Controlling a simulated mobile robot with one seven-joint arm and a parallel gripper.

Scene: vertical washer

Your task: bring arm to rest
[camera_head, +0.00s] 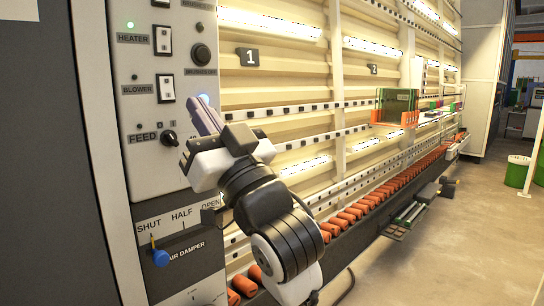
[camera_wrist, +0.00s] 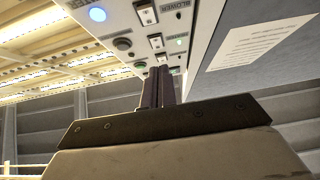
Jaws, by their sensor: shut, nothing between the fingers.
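My gripper (camera_head: 206,116) is raised in front of the washer's control panel (camera_head: 143,178), near its right edge. Its two fingers are together and hold nothing; they also show shut in the wrist view (camera_wrist: 160,86), pointing toward the panel. In the head view my arm reaches up from the bottom middle, bent at the elbow, and hides part of the panel's right edge. A lit blue light shows just behind the fingertips in the head view. I cannot tell whether the fingertips touch the panel.
The panel has rocker switches, a black feed knob (camera_head: 169,138) and a blue-knobbed air damper lever (camera_head: 160,257). To the right run orange rollers (camera_head: 378,196) and an orange rack (camera_head: 396,119) with green glass. A green bin (camera_head: 517,171) stands far right.

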